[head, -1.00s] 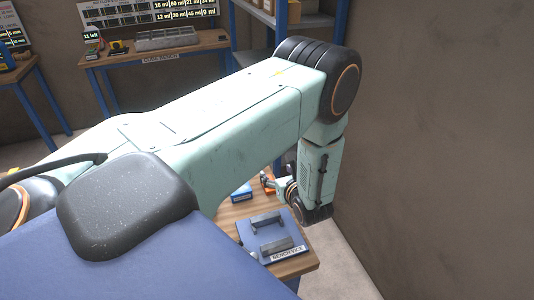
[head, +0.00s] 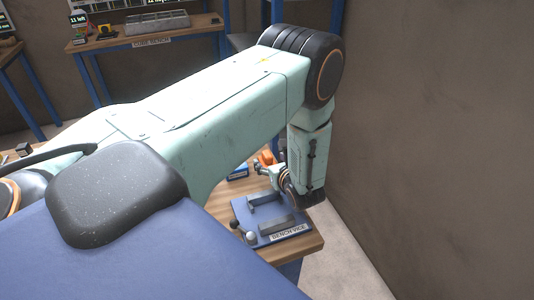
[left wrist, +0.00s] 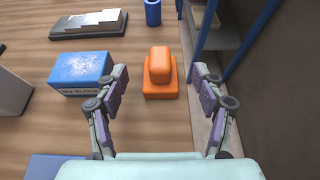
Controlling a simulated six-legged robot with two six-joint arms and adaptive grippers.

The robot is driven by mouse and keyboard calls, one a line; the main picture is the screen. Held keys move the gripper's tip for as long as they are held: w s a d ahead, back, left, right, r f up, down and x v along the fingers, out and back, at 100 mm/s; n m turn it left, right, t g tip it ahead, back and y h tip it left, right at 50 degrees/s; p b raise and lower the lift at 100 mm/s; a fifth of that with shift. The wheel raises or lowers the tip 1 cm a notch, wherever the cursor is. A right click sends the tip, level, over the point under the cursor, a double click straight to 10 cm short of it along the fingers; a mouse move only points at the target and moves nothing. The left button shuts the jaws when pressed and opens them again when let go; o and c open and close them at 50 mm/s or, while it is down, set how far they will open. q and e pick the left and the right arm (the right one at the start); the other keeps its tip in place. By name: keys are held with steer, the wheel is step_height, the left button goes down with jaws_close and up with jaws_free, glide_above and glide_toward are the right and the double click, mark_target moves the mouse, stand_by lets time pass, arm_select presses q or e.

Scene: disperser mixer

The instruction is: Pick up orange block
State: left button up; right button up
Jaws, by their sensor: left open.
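The orange block (left wrist: 160,80) stands on the wooden bench in the left wrist view, a narrower upper part on a wider base. It shows small and partly hidden by my arm in the head view (head: 266,158). My left gripper (left wrist: 163,82) is open and empty, its two fingers spread to the left and right of the block in the picture, with gaps on both sides. In the head view, only a small part of the left gripper (head: 262,170) shows beside the block. My right gripper is in neither view.
A blue box (left wrist: 80,72) stands close left of the block. A blue shelf frame (left wrist: 240,45) and wall stand right. The bench vice (head: 270,222) sits at the bench's near end.

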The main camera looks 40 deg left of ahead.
mark_target(270, 161)
arm_select(q)
steer(key=b+x, duration=0.2)
steer(key=x, duration=0.1)
steer(key=shift+w+a+f, duration=0.15)
steer(key=shift+a+f, duration=0.1)
steer(key=shift+f, duration=0.1)
steer(key=shift+w+a+f+b, duration=0.15)
steer(key=shift+w+a+b, duration=0.15)
steer(key=shift+a, duration=0.25)
steer(key=shift+w+a, duration=0.1)
steer(key=shift+a, duration=0.1)
steer(key=shift+c, duration=0.2)
steer(key=c, duration=1.3)
steer(key=shift+o, duration=0.2)
